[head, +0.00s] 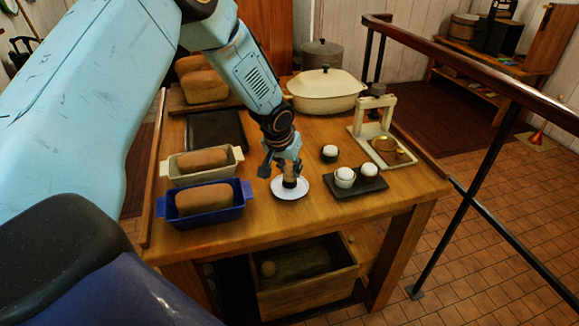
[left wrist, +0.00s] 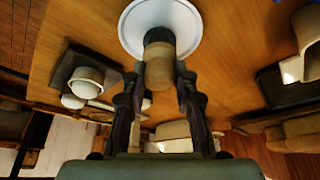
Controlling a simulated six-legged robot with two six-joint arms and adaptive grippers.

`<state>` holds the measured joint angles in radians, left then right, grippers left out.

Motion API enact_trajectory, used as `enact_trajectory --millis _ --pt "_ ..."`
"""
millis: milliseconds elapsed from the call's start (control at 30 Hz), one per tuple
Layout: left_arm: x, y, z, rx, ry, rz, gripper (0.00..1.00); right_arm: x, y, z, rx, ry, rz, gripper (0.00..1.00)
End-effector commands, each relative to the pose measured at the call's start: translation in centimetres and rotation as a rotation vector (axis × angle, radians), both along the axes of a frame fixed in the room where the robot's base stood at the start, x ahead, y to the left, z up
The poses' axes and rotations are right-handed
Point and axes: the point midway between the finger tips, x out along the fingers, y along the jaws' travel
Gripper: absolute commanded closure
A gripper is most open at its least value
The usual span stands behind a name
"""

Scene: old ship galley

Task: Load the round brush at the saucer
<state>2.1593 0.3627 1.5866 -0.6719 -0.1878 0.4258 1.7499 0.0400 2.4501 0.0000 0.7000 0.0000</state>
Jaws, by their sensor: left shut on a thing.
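The round brush (head: 289,181) has a tan wooden handle and a dark lower end. My left gripper (head: 283,165) is shut on its handle from above and holds it upright. The white saucer (head: 277,190) lies on the wooden table, directly below the brush. In the left wrist view the handle (left wrist: 159,68) sits between the two fingers (left wrist: 157,82), and its dark end is over the saucer (left wrist: 132,28). The brush hides part of the saucer, and I cannot tell whether its end touches it. My right gripper is not in view.
A dark tray (head: 360,189) with two white-topped cups stands right of the saucer; another cup (head: 329,153) stands behind it. A blue loaf pan (head: 244,193) and a cream one (head: 236,154) are left. A cream lidded pot (head: 326,88) and a press (head: 371,130) stand farther back.

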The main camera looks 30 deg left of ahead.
Motion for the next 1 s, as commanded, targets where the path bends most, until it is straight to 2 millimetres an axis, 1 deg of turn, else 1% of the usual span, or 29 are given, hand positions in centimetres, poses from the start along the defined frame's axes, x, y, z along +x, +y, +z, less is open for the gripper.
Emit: enact_trajectory --millis 1000 --pt "0.03 0.02 -0.82 0.0 -0.001 0.0 0.97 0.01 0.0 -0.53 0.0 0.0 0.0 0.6"
